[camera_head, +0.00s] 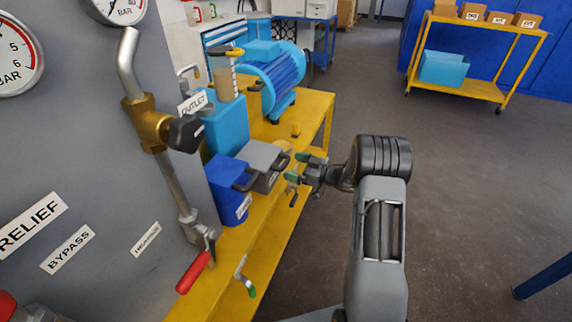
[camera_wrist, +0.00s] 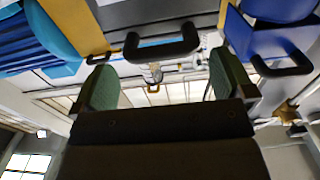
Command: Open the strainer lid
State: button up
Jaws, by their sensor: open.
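Two lidded boxes stand side by side on the yellow bench (camera_head: 262,245): a grey box (camera_head: 262,158) and a blue box (camera_head: 228,180). Each has a dark handle on its front. Their labels are too small to read, so I cannot tell which is the strainer. Both lids look shut. My gripper (camera_head: 300,168) is open and empty, just in front of the grey box. In the wrist view the grey box's handle (camera_wrist: 162,54) lies across the gap between the green-padded fingers (camera_wrist: 162,74), apparently ahead of them. The blue box's handle (camera_wrist: 284,70) is off to the right.
A grey panel with a brass valve (camera_head: 148,124) and a red-handled lever (camera_head: 194,272) stands left. A blue motor (camera_head: 276,76) sits behind the boxes. A green-tipped lever (camera_head: 244,278) is at the bench's front edge.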

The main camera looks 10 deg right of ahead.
aim_at(285, 162)
jog(key=shift+x, duration=1.9)
jog(key=shift+c, duration=0.4)
